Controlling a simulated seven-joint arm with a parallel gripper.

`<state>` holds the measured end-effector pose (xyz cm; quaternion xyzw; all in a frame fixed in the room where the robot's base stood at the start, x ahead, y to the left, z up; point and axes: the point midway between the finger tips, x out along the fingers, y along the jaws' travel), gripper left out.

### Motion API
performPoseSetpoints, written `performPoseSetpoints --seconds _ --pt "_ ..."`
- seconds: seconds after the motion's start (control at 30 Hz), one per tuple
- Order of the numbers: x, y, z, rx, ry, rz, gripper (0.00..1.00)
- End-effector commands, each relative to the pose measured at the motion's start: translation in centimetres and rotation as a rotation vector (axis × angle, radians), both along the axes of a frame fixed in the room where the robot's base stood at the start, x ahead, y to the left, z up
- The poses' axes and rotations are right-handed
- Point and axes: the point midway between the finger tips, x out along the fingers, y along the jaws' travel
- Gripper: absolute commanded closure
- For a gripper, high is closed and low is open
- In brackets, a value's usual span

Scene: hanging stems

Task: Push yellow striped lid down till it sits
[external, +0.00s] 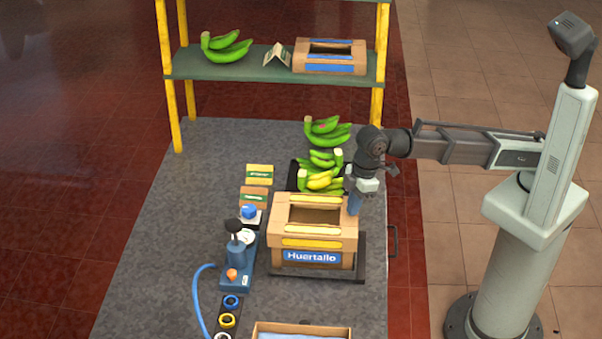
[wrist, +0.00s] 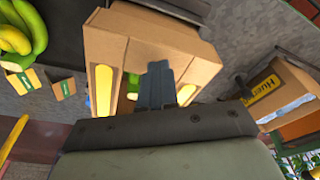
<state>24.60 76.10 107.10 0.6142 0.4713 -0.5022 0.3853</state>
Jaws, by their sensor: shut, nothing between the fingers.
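The lid (external: 282,212), tan with yellow stripes and an open middle, lies over the top of a carton (external: 345,261) with a blue "Huertallo" label. I cannot tell whether the lid is fully seated. My gripper (external: 354,207) is shut and empty, pointing down at the lid's right side, towards the back. In the wrist view my closed fingers (wrist: 157,84) reach over the lid, whose yellow stripes (wrist: 104,88) show on both sides of them. Whether the fingertips touch the lid is unclear. My fingers hide part of it.
Green bananas (external: 325,131) and a dark tray of bananas (external: 319,176) lie behind the carton. A blue hand-tool stand (external: 238,262) and tape rolls (external: 228,320) are to the left. Another box (external: 262,327) is in front. A shelf (external: 230,68) stands at the back.

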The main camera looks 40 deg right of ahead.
Motion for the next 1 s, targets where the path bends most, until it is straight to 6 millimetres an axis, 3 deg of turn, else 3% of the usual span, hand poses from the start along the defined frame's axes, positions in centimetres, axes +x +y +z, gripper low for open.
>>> performPoseSetpoints --seconds 1.0 --pt "0.0 0.0 -1.2 -0.001 0.0 0.0 1.0"
